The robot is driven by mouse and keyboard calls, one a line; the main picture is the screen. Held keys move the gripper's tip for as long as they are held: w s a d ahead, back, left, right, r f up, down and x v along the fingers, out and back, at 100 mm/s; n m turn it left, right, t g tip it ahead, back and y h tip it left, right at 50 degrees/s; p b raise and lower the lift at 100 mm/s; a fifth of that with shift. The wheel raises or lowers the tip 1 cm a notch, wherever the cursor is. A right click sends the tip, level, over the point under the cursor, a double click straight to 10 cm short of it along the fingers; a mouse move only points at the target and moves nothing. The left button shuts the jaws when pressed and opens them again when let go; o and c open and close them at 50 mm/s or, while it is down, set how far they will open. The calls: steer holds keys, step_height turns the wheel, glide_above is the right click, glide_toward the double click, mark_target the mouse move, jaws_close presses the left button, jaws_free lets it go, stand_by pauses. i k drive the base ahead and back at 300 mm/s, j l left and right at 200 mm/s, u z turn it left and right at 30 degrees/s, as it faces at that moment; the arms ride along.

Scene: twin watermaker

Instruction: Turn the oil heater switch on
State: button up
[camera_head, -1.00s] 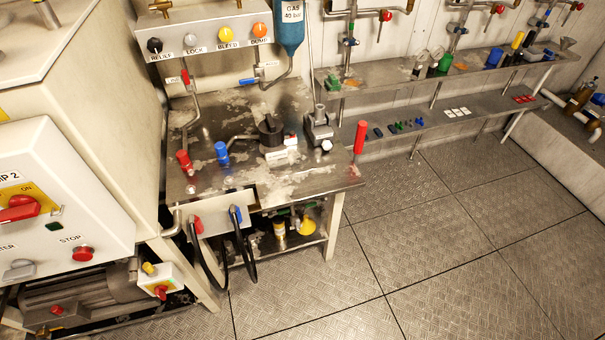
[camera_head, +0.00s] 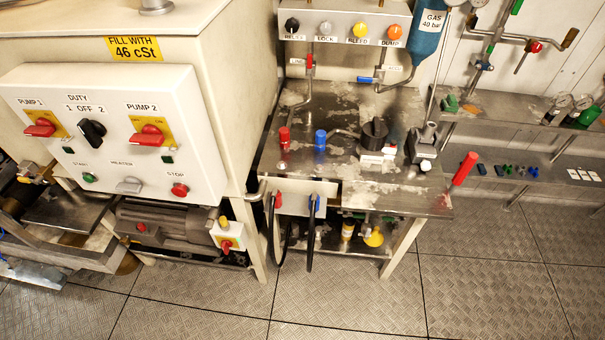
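A white control panel (camera_head: 108,178) fills the left of the view, on the side of a cream tank marked "FILL WITH 46 cSt". Low in its middle is a grey lever switch (camera_head: 129,186) under a small label that seems to read "HEATER"; its on or off position is too small to tell. It sits between the green START button (camera_head: 89,177) and the red STOP button (camera_head: 180,190). Above are the red Pump 1 switch (camera_head: 40,128), the black duty selector (camera_head: 92,131) and the red Pump 2 switch (camera_head: 147,136). My gripper is not in view.
A small box with a red-and-yellow switch (camera_head: 227,238) hangs low beside a motor (camera_head: 165,228). A metal workbench (camera_head: 345,185) with hoses in front stands at centre. Shelves line the right. The floor (camera_head: 370,295) in front is clear.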

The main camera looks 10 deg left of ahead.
mark_target(131, 184)
steer(key=i+j+u, duration=0.1)
steer(key=j+u, duration=0.15)
steer(key=u, duration=0.15)
steer(key=i+j+u, duration=0.2)
steer(key=u, duration=0.2)
steer(key=i+j+u, duration=0.15)
steer(key=u, duration=0.25)
